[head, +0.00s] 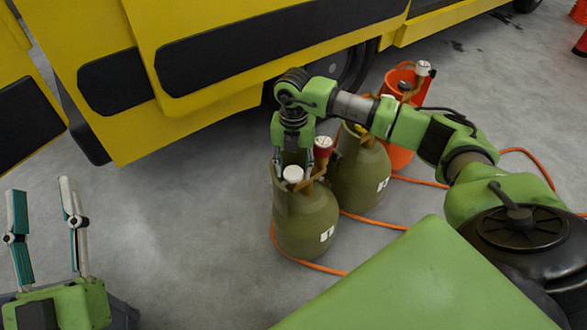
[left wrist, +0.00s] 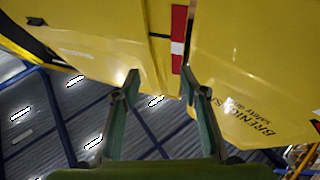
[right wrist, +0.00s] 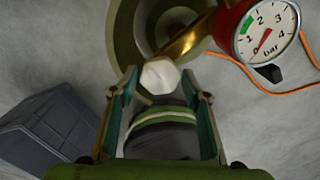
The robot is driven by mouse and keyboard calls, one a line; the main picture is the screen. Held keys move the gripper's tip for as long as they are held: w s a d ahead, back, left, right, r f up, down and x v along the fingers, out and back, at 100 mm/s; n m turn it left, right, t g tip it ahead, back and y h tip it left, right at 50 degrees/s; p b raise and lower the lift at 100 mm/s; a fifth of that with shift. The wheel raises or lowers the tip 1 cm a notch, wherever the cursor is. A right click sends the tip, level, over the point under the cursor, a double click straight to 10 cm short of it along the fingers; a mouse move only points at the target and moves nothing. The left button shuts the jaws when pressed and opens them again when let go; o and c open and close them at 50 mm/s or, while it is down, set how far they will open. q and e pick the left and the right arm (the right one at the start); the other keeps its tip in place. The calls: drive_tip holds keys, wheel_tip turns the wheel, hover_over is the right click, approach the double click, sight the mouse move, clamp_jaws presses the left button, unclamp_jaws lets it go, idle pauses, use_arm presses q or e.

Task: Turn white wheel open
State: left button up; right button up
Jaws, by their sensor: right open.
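The white wheel (head: 293,174) sits on top of the green cylinder (head: 300,228) marked 1, beside a red gauge (head: 324,145). My right gripper (head: 293,160) points down over this cylinder, its fingers on either side of the wheel. In the right wrist view the wheel (right wrist: 160,76) lies between the open fingertips (right wrist: 159,84); I cannot tell whether they touch it. The gauge (right wrist: 265,32) there reads near the low end of its scale, in bar. My left gripper (head: 45,225) is open and empty at the lower left; its fingers (left wrist: 160,85) face a yellow vehicle.
A second green cylinder (head: 360,178) stands close behind the first. An orange-red bucket (head: 398,150) stands behind that. An orange hose (head: 375,219) runs on the floor around them. The yellow vehicle (head: 230,85) fills the back. The floor at left (head: 170,215) is clear.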

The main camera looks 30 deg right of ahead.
drive_tip(key=c, duration=0.8)
drive_tip(key=shift+c, duration=0.2)
